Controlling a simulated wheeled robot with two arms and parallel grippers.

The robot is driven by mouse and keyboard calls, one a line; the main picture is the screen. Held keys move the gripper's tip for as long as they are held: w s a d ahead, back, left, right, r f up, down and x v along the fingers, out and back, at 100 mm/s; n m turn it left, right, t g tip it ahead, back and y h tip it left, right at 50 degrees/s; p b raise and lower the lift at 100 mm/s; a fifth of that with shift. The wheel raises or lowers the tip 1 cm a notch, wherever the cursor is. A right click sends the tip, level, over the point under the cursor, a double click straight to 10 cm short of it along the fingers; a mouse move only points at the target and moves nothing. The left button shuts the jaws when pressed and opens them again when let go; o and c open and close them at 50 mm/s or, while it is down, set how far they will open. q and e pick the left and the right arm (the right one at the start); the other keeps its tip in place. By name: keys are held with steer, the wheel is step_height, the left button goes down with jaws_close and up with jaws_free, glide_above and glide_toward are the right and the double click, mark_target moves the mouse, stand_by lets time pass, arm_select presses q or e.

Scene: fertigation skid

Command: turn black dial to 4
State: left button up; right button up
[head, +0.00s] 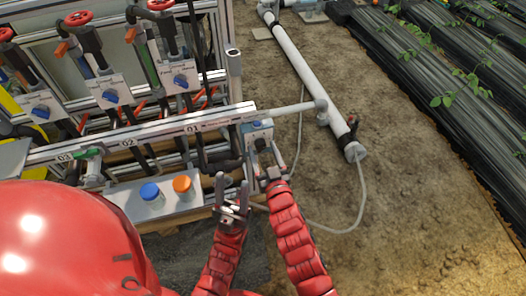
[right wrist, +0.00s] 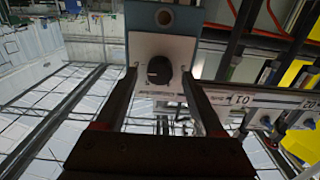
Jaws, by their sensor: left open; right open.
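The black dial (right wrist: 158,70) sits on a white plate (right wrist: 174,46) with a grey-blue mount above it in the right wrist view. Its scale marks and printing are too small to read. My right gripper (right wrist: 159,84) is open, with one finger on each side of the dial and visible gaps between them and it. In the head view my right gripper (head: 265,160) is at the small panel (head: 257,131) on the rail's right end, partly hiding it. My left gripper (head: 232,192) is open and empty, lower and to the left of the right one.
A grey box with a blue button (head: 150,191) and an orange button (head: 182,184) is left of my left gripper. Blue knobs on plates (head: 180,80) line the skid behind. A grey pipe (head: 300,62) and thin hose lie on soil at right.

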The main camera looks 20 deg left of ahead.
steer(key=shift+w+a, duration=0.15)
steer(key=shift+w, duration=0.05)
jaws_close()
stand_by(0.3)
